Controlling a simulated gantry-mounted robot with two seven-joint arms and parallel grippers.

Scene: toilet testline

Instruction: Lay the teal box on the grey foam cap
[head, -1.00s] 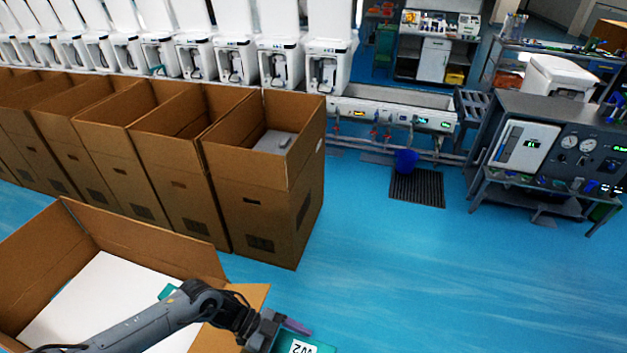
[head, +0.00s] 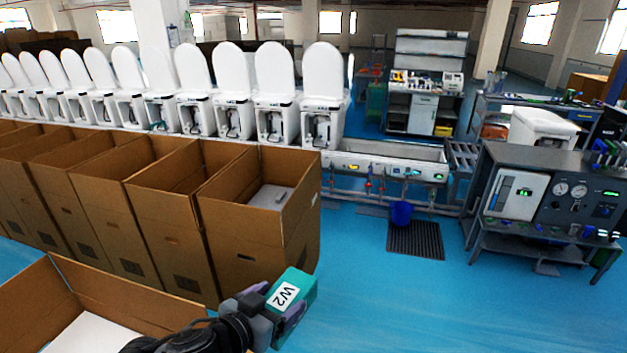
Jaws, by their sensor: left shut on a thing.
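The teal box (head: 298,287) with a white W2 label is in my left gripper (head: 275,308), which is shut on it. It is held in the air at the bottom middle of the head view, in front of the nearest tall carton. The grey foam cap (head: 270,196) shows inside that open carton (head: 253,240), below its rim. The box is nearer to me than the cap and apart from it. My right gripper is not in view.
An open carton (head: 28,292) with a white inside surface stands at the lower left. Several tall open cartons line the left, with white toilets (head: 323,108) behind. A blue bucket (head: 401,213) stands on a dark mat (head: 415,240).

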